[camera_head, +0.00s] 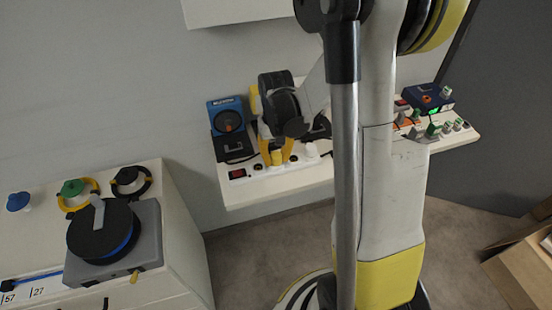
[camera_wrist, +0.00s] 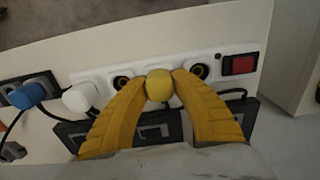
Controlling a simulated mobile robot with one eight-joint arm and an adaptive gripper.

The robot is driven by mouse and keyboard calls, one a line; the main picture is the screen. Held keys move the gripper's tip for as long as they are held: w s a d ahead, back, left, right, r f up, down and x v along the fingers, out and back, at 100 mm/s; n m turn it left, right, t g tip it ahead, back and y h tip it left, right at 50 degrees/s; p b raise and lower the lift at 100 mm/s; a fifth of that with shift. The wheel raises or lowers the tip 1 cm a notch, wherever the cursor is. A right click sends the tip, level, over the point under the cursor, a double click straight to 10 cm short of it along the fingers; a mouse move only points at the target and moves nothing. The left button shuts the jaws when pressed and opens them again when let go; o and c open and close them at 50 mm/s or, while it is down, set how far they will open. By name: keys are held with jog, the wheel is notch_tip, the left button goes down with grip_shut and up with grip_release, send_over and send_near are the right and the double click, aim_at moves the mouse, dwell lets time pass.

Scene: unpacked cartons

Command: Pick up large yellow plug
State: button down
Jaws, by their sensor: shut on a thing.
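The large yellow plug (camera_wrist: 158,86) shows as a rounded yellow end in the wrist view, between the tips of my gripper (camera_wrist: 158,90). The two yellow fingers press on it from both sides. Behind it is a white power strip (camera_wrist: 208,60) with round dark sockets and a red switch (camera_wrist: 239,65). I cannot tell whether the plug is still seated in the strip or clear of it. In the head view my gripper (camera_head: 277,157) points down at the strip (camera_head: 254,171) on the wall shelf, and the plug is hidden there.
A blue device (camera_head: 227,115) stands on the shelf (camera_head: 270,190). A white cabinet (camera_head: 185,230) is left, and an open carton (camera_head: 522,270) is lower right.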

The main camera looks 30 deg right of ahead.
aim_at(280, 154)
jog(key=r+p, duration=0.2)
jog(key=r, duration=0.1)
jog(key=d+r+p, duration=0.1)
jog(key=r, duration=0.1)
jog(key=shift+s+d+r, duration=0.1)
jog(key=shift+s, duration=0.15)
jog(key=s+d+r+p, duration=0.1)
jog(key=d+r, duration=0.1)
jog(key=d, duration=0.1)
jog(key=s+d+r+p, duration=0.1)
jog(key=d+r, duration=0.1)
jog(key=d, duration=0.1)
jog(key=s+d+r+p, duration=0.1)
jog(key=s+d, duration=0.1)
jog(key=d, duration=0.1)
jog(key=shift+s+d+r, duration=0.1)
jog(key=shift+d+r, duration=0.2)
jog(key=shift+r, duration=0.1)
